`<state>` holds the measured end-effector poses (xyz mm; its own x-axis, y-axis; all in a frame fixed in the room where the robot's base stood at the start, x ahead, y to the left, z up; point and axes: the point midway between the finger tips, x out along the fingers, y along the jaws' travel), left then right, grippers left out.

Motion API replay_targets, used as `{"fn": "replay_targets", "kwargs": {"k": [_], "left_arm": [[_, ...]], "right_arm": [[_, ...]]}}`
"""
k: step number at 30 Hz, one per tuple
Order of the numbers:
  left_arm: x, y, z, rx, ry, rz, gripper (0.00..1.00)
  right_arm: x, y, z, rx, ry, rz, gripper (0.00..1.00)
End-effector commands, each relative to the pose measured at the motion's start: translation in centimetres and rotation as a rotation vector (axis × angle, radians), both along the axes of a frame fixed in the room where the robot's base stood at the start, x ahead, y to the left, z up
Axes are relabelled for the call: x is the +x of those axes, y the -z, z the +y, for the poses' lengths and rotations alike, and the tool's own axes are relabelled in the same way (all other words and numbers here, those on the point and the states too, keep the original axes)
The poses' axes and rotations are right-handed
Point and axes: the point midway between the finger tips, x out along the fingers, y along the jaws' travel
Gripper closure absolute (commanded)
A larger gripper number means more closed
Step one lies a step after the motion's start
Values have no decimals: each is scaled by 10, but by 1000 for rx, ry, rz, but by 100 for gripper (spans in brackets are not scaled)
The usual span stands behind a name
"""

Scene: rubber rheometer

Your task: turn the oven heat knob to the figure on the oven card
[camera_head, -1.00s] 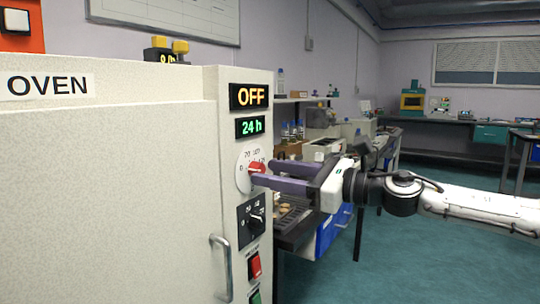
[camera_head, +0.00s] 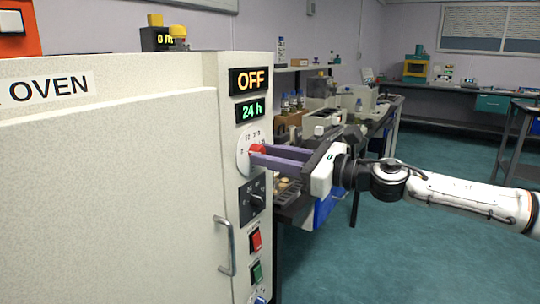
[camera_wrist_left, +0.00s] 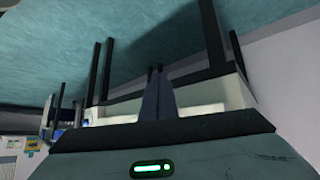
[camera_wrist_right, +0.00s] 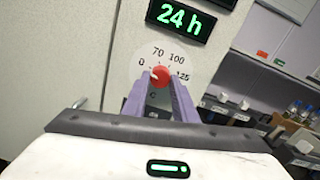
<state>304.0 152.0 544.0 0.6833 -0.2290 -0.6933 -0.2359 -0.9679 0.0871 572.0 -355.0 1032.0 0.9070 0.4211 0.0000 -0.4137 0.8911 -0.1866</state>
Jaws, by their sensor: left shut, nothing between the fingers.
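The oven's red heat knob (camera_head: 257,149) sits on a round white dial (camera_head: 243,154). In the right wrist view the knob (camera_wrist_right: 160,76) shows a small light mark on its left side, and the dial reads 0, 70, 100, 125. My right gripper (camera_head: 254,155) has its purple fingers at the knob, one on each side, and looks shut on it. The display (camera_head: 249,81) above reads OFF. My left gripper (camera_wrist_left: 158,90) is shut and empty, away from the oven; it is not in the head view. I see no oven card in these frames.
A green 24 h display (camera_head: 250,110) is above the dial. A black knob (camera_head: 253,199), a red switch (camera_head: 255,240) and a green switch (camera_head: 256,272) are below it. The door handle (camera_head: 226,246) is to the left. Benches stand behind my right arm.

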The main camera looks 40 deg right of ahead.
Motion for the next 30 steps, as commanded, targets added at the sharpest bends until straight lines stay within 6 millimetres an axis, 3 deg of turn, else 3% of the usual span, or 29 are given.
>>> {"fn": "replay_targets", "kwargs": {"k": [2, 14, 30], "left_arm": [[1, -1, 0, 0, 0, -2, 100], [2, 0, 0, -2, -1, -4, 100], [3, 4, 0, -4, 1, -12, 100]], "right_arm": [[0, 0, 0, -1, 0, 0, 97], [0, 0, 0, 72, 0, 29, 97], [-1, 1, 2, 497, -1, 204, 97]]}}
